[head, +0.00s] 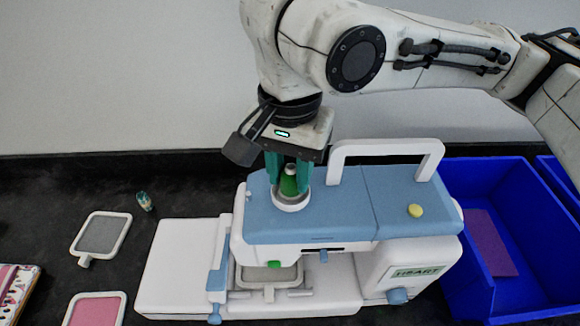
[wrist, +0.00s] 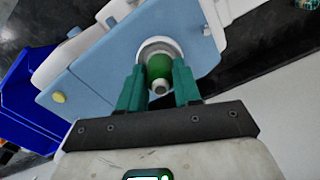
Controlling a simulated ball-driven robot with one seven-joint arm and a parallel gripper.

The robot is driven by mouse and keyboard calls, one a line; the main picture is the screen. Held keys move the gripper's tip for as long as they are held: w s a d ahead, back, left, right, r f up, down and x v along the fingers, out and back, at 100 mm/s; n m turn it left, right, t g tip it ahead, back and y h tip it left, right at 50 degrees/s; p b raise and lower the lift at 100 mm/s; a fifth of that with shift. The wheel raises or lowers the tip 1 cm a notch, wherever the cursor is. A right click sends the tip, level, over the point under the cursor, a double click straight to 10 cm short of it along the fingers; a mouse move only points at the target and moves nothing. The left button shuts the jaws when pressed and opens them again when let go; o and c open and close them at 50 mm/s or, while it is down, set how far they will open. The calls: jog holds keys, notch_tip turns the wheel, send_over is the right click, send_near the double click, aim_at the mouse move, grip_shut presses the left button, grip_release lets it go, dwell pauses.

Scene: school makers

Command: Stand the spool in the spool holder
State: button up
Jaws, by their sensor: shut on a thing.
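The green spool (head: 289,184) is upright at the white round spool holder (head: 291,202) on top of the blue and white sewing machine (head: 300,215). My gripper (head: 288,180) is shut on the spool from above, with a teal finger on each side. In the wrist view the spool (wrist: 158,68) shows between the fingertips (wrist: 158,80), within the ring of the holder (wrist: 150,46). The spool's lower end is hidden, so I cannot tell whether it rests on the holder's floor.
A white carry handle (head: 388,148) rises just right of my gripper. A blue bin (head: 460,235) with a purple sheet (head: 492,242) stands at right. Hoops with grey (head: 100,235) and pink (head: 95,310) fabric lie at left, near another small spool (head: 145,201).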

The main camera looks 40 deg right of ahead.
aim_at(290, 169)
jog(key=shift+f, duration=0.4)
jog(key=o, duration=1)
jog(key=shift+r, duration=0.1)
notch_tip(290, 169, up, 13)
jog(key=shift+f, duration=0.15)
jog(key=shift+f, duration=0.1)
